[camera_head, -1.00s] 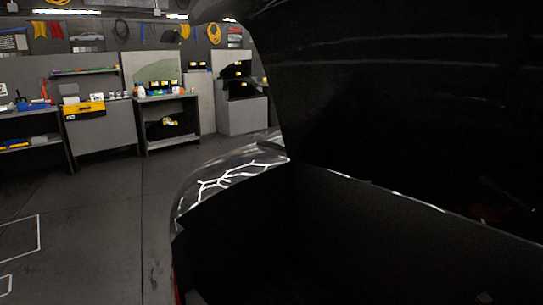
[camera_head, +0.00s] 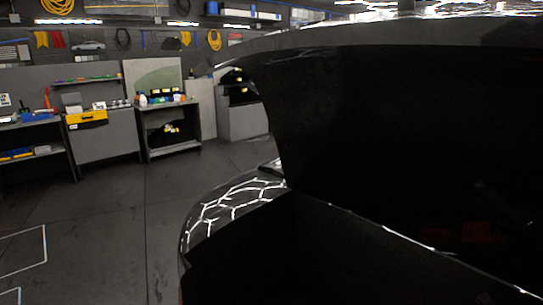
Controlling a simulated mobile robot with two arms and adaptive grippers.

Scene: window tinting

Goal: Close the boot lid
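The boot lid (camera_head: 400,105) is raised and fills the upper right of the head view. Its dark underside faces me, and its glossy outer edge (camera_head: 330,42) shows along the top. Below it the boot opening (camera_head: 270,250) is dark and open, with a bright rim line running to the lower right. The glossy rear corner of the car (camera_head: 235,205) reflects white light lines. Neither of my grippers is in view. The inside of the boot is too dark to make out.
Workbenches (camera_head: 105,140) with a yellow toolbox (camera_head: 86,118) and bottles stand along the back wall at left. A grey cabinet (camera_head: 243,120) stands behind the car. The dark floor (camera_head: 110,220) left of the car is clear, with white marking lines.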

